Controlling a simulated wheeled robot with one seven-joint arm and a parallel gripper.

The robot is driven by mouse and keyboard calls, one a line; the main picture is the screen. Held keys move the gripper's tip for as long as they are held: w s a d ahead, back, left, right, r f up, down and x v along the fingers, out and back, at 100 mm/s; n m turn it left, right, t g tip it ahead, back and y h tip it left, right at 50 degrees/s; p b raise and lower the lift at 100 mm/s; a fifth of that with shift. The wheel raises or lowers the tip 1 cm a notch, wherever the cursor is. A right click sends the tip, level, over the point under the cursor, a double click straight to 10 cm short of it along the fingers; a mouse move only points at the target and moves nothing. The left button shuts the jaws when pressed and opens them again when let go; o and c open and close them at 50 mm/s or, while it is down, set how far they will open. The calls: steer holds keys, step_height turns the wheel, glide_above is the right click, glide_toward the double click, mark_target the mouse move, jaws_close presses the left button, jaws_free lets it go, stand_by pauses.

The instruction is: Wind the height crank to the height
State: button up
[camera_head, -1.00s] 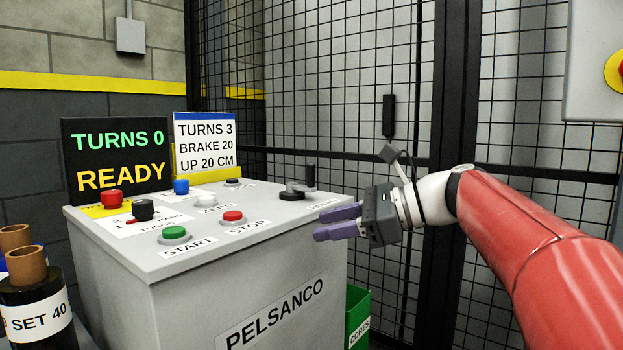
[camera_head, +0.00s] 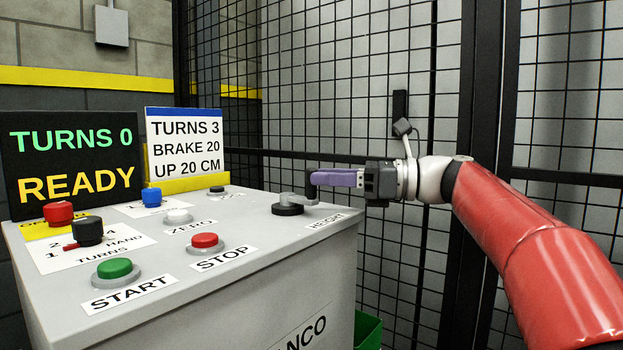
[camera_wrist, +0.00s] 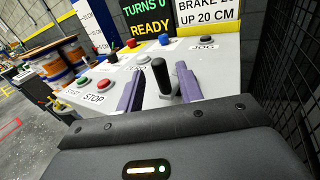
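The height crank (camera_head: 288,209) sits at the right end of the grey console top, beside the HEIGHT label (camera_head: 326,219). It has a dark round hub, a grey arm and an upright black handle (camera_wrist: 158,76). My gripper (camera_head: 318,178) reaches in from the right with its purple fingers level at the handle. In the wrist view the fingers stand apart, one on each side of the handle, with gaps showing. The display (camera_head: 72,160) reads TURNS 0, READY. The card (camera_head: 184,140) reads TURNS 3, BRAKE 20, UP 20 CM.
The console top (camera_head: 262,240) also bears a green START button (camera_head: 114,268), a red STOP button (camera_head: 204,240), a white ZERO button (camera_head: 178,216) and a black selector (camera_head: 88,231). Mesh fencing (camera_head: 400,260) stands close behind and right. A green bin (camera_head: 368,330) is below.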

mark_target(310, 200)
steer(key=shift+w+a, duration=0.2)
steer(key=shift+a, duration=0.65)
steer(key=shift+w+a, duration=0.15)
steer(key=shift+a, duration=0.65)
steer(key=shift+c, duration=0.4)
jaws_close()
steer(key=shift+s+a+m+t, duration=0.2)
steer(key=shift+m+t, duration=0.2)
steer(key=shift+t, duration=0.2)
